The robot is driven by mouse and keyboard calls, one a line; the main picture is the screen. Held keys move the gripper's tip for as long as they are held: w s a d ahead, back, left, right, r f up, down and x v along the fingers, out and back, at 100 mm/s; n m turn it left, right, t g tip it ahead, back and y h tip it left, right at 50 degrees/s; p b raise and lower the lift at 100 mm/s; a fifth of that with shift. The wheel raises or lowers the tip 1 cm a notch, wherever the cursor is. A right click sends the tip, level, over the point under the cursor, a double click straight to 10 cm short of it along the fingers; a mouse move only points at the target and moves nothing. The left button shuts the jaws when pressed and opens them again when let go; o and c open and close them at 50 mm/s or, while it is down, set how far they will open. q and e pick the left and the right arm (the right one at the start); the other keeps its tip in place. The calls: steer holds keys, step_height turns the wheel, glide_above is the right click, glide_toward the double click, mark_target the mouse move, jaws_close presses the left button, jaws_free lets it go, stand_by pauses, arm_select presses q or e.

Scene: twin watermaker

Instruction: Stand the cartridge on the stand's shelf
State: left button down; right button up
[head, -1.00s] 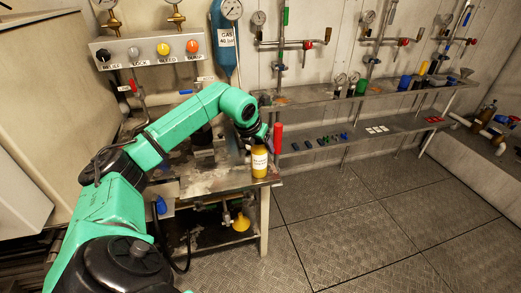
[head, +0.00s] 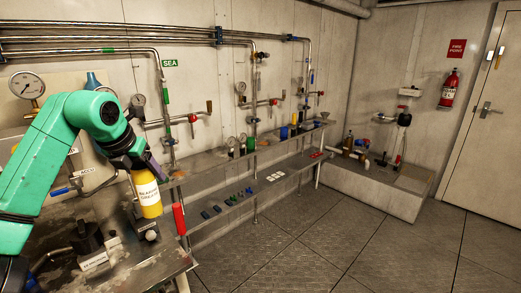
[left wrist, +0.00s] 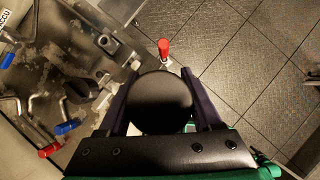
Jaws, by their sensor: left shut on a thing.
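My left gripper (head: 140,170) is shut on a yellow labelled cartridge (head: 149,198), which hangs roughly upright above the right part of the workbench. In the left wrist view the cartridge's round dark end (left wrist: 160,103) sits between the two fingers of the left gripper (left wrist: 162,92). A long metal stand runs along the wall to the right of the cartridge. It has an upper shelf (head: 208,172) and a lower shelf (head: 262,188). The cartridge is apart from both shelves, at the near left end of the stand. My right gripper is out of view.
Small dark, blue and green pieces (head: 228,201) and white cards (head: 275,176) lie on the lower shelf. Gauges and cups occupy the upper shelf. The floor (head: 330,235) is clear.

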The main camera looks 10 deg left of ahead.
arm_select(q)
steer(key=s+d+f+m+g+h, duration=0.2)
steer(key=d+f+m+g+h, duration=0.4)
steer(key=d+f+m, duration=0.85)
steer(key=s+d+f+m+g+y, duration=0.2)
steer(key=s+f+m, duration=0.4)
steer(key=m, duration=0.5)
steer(key=s+d+f+m+g+y, duration=0.3)
steer(key=s+f+m, duration=0.4)
steer(key=m, duration=0.5)
steer(key=d+f+g, duration=0.1)
steer(key=d, duration=0.1)
steer(key=shift+s+d+f+p, duration=0.15)
steer(key=shift+s+d+p, duration=0.1)
steer(key=shift+d+p, duration=0.1)
steer(key=shift+m, duration=0.25)
